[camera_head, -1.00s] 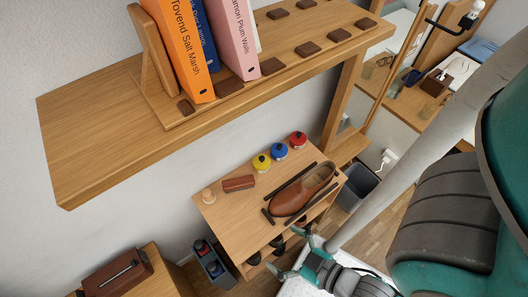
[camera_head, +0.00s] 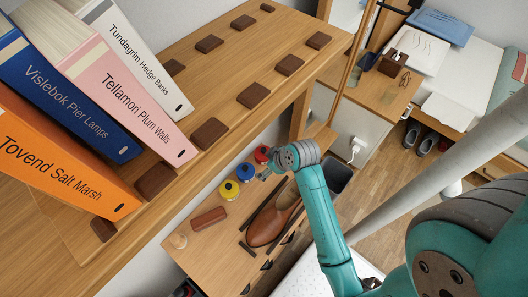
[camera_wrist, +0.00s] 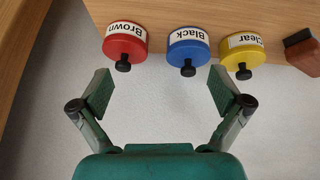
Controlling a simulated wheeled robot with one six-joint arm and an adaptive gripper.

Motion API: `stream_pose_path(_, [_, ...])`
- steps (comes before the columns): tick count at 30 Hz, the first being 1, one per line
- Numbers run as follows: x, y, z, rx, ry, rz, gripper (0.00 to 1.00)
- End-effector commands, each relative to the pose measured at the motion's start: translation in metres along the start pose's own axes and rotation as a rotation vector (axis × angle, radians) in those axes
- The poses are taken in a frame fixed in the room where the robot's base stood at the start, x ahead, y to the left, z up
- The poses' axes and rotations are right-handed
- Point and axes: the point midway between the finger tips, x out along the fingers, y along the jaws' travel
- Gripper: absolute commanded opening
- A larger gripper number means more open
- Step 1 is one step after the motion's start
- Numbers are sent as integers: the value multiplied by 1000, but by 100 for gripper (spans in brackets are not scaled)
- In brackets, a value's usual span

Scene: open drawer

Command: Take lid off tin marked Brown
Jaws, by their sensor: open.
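The red tin marked Brown (camera_wrist: 125,42) stands at the left of a row of three tins in the wrist view, its label upside down. A black knob sticks out from it. It also shows in the head view (camera_head: 262,153), partly beside my arm. The blue tin marked Black (camera_wrist: 188,47) and the yellow tin marked Clear (camera_wrist: 242,50) stand to its right. My gripper (camera_wrist: 163,86) is open and empty, apart from the tins, with the Brown tin ahead of its left finger. In the head view my wrist hides most of the gripper.
The tins share a wooden cabinet top (camera_head: 220,236) with a brown shoe (camera_head: 272,220), a reddish-brown block (camera_head: 208,218) and dark strips. A wooden shelf (camera_head: 225,105) with books overhangs at the left. A wall lies behind the tins.

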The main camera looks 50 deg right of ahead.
Motion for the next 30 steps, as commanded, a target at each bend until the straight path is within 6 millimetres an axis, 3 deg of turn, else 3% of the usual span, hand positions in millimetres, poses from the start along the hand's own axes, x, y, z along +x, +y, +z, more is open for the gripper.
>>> stream_pose_path(3, [-8,34,-20,-32,-45,-39,100])
stream_pose_path(11, [-30,73,-36,-88,-114,-113,100])
stream_pose_path(15, [-28,78,-37,-97,-127,-129,100])
stream_pose_path(24, [12,72,-31,-98,-129,-131,100])
stream_pose_path(30, [24,69,-31,-98,-128,-130,100])
